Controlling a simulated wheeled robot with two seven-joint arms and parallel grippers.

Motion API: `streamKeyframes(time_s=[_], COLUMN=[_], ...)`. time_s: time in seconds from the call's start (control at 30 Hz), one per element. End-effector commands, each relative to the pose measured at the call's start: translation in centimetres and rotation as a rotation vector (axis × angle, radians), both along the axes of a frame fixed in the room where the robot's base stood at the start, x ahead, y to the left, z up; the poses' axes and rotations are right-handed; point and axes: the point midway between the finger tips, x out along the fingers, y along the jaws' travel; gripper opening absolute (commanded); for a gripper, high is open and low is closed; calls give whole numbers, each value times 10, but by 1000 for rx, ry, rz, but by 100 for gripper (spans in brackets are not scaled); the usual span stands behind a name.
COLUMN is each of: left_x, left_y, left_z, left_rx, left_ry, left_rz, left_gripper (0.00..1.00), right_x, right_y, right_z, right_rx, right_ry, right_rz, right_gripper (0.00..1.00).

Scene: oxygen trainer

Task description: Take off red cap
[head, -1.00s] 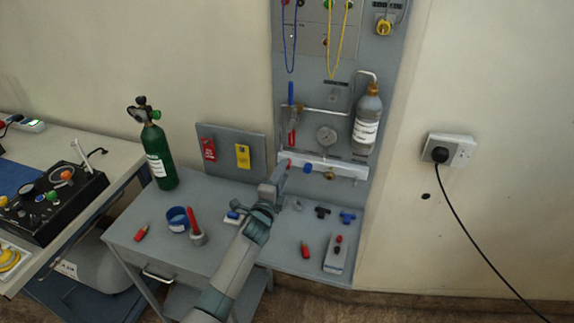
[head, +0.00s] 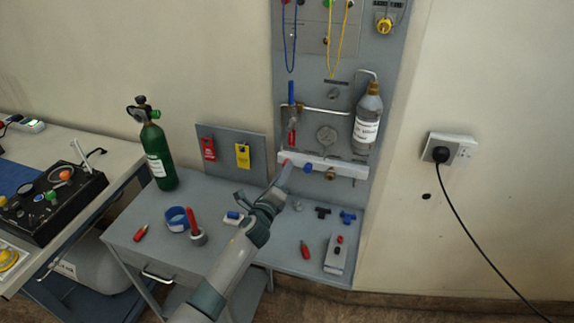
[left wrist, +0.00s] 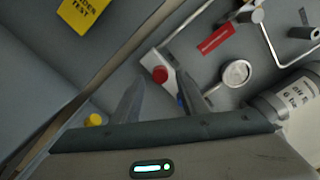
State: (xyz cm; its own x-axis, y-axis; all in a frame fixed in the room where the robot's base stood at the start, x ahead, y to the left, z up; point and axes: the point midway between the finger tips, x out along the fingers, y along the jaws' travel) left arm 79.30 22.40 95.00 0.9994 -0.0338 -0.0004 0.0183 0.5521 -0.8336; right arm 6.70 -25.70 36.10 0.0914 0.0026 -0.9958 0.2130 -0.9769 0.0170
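The red cap (head: 287,162) sits at the left end of the white manifold bar (head: 345,170) on the grey panel. In the left wrist view the red cap (left wrist: 160,74) shows just beyond the fingertips, nearer the right finger. My left gripper (head: 263,182) is close in front of the bar's left end, its fingers spread apart. In the left wrist view the left gripper (left wrist: 160,82) is open with nothing between its fingers. Whether a finger touches the cap cannot be told. My right gripper is not in view.
A blue cap (head: 308,168) and a brass fitting (head: 330,174) sit beside the red cap on the bar. A gauge (head: 327,139) and grey bottle (head: 368,120) are above. Small fittings lie on the grey table (head: 275,245) below. A green cylinder (head: 158,155) stands left.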

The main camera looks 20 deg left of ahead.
Motion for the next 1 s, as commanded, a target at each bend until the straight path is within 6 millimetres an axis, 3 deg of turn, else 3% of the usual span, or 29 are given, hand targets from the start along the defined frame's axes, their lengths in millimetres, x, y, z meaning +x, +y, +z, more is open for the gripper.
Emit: streamKeyframes(time_s=[0.3, 0.6, 1.0], left_x=[0, 0, 0], left_y=[0, 0, 0], left_z=[0, 1, 1], left_rx=[30, 307, 401], left_ry=[-2, -11, -14], left_rz=[-1, -2, 0], left_gripper=[40, 40, 40], right_x=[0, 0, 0], right_y=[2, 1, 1], right_z=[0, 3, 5], right_rx=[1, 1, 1], right_ry=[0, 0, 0], right_rz=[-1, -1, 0], right_gripper=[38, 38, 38])
